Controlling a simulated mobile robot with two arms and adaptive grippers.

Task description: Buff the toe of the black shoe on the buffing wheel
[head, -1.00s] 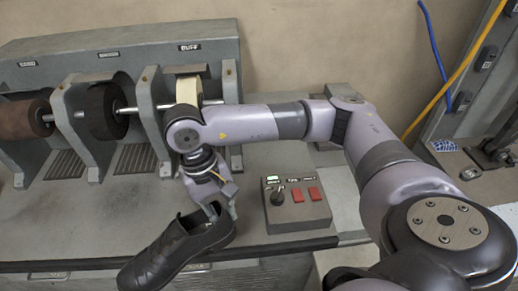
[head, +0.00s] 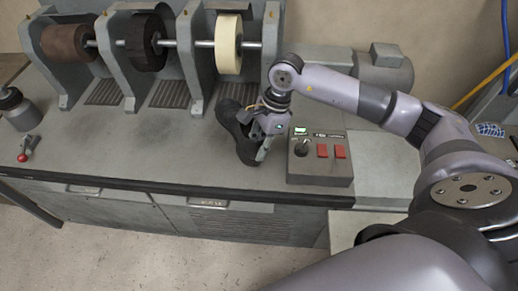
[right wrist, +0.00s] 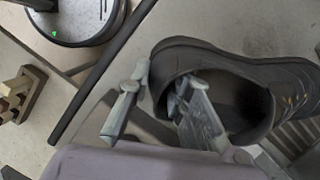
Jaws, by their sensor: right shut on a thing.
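The black shoe (head: 234,128) is below and in front of the cream buffing wheel (head: 229,46), its toe pointing back towards the wheel. A gap shows between toe and wheel. My right gripper (head: 259,143) is shut on the shoe's heel end. In the right wrist view the shoe (right wrist: 205,53) shows its opening, with one finger of the gripper (right wrist: 160,100) inside and the other outside the heel wall. I cannot tell whether the shoe touches the bench. My left gripper is not in view.
A control box (head: 319,168) with a knob, two red buttons and a lit green display stands right of the shoe. A brown wheel (head: 69,43) and a black wheel (head: 146,42) sit left on the same shaft, between grey housings.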

